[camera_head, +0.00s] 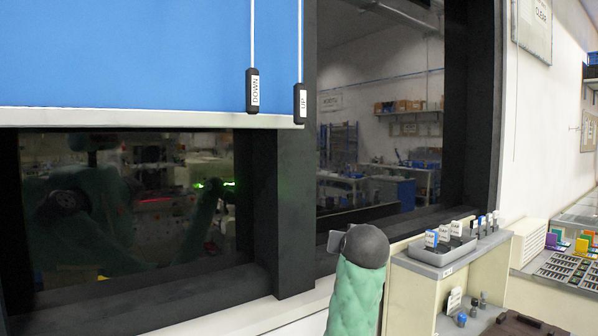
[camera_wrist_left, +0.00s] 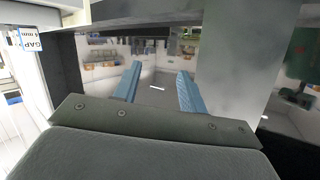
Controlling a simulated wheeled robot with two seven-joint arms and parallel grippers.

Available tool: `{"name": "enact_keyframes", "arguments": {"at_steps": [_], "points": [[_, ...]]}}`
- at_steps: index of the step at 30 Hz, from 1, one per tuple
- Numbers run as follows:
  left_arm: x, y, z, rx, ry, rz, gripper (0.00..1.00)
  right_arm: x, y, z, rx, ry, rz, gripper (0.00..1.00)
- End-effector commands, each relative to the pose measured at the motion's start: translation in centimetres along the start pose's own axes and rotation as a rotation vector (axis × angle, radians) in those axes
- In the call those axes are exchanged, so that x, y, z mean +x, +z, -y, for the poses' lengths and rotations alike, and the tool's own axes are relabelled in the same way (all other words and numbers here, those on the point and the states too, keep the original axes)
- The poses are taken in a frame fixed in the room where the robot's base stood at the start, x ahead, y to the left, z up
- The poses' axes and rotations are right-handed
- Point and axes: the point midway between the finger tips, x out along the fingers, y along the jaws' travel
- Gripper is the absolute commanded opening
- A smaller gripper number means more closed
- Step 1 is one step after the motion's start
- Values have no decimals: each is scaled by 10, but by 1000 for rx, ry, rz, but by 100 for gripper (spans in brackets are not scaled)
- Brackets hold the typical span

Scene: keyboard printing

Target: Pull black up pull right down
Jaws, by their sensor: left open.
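A blue blind (camera_head: 150,50) covers the upper part of the left window. Two black pulls hang on white cords at its lower right: one marked DOWN (camera_head: 252,91) and, to its right, one marked UP (camera_head: 300,103). My left arm rises at lower centre in the head view, its rounded grey end below and right of both pulls. In the left wrist view my left gripper (camera_wrist_left: 160,70) is open, with two blue fingers apart and nothing between them. No pull can be made out in that view. My right gripper is not in view.
A dark window post (camera_head: 283,220) stands left of my arm. A cabinet (camera_head: 410,295) with a grey tray (camera_head: 440,252) of labelled cards is close on my arm's right. A white sill runs along the bottom. The dark glass below the blind shows green reflections.

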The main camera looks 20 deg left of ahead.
Motion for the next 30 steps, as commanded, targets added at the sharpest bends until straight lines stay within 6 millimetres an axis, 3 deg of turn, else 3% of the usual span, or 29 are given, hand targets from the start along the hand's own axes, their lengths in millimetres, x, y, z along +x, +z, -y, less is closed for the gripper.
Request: {"name": "enact_keyframes", "arguments": {"at_steps": [1, 6, 11, 18, 24, 30], "points": [[-13, -23, 8, -23, -37, -23, 42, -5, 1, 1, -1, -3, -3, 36], [-44, -90, 42, -92, -271, -43, 42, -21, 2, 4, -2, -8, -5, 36], [-72, -142, 68, -149, -544, -46, 42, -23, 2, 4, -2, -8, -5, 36], [-145, -212, 92, -247, -942, -82, 42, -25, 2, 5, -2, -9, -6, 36], [-202, -249, 95, -315, -1176, -123, 42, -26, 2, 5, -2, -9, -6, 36], [-230, -264, 94, -347, -1282, -146, 42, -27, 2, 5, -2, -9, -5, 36]]}}
